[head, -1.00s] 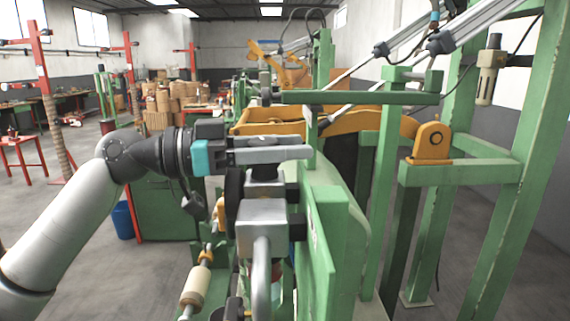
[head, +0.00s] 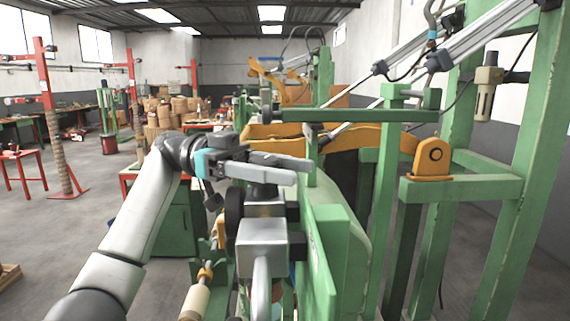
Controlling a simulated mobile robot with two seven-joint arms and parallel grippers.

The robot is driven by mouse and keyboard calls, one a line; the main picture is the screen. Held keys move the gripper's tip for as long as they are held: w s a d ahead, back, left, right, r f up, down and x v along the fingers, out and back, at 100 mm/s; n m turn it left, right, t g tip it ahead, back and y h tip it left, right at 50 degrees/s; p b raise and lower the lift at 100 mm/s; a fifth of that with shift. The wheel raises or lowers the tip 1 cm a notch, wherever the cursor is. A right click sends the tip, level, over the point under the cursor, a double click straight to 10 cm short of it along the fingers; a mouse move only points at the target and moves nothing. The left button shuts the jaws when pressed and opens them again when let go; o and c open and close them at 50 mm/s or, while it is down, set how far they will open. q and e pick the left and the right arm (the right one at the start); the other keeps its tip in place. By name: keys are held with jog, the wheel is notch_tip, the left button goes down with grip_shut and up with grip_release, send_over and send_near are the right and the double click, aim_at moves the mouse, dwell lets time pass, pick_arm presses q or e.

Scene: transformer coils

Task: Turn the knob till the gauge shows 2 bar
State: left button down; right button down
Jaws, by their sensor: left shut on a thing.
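My left gripper (head: 300,171) comes in from the left, its two long grey fingers lying across the top of a grey metal regulator block (head: 262,236). It is shut on the dark knob (head: 264,188) on top of this block. The fingers hide most of the knob. A black round part (head: 234,205), which may be the gauge seen edge-on, sits on the left side of the block. No dial face or needle shows, so I cannot read a pressure. My right gripper is not in view.
A green machine frame (head: 322,240) stands close to the right of the block. A yellow arm (head: 370,136) and a green crossbar (head: 355,115) lie beyond. A cream roller (head: 194,303) is below left. The floor at left is mostly open, with a red table (head: 22,157).

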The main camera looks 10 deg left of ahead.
pick_arm(q)
jog(key=shift+g, duration=0.3)
jog(key=shift+c, duration=1.3)
grip_release()
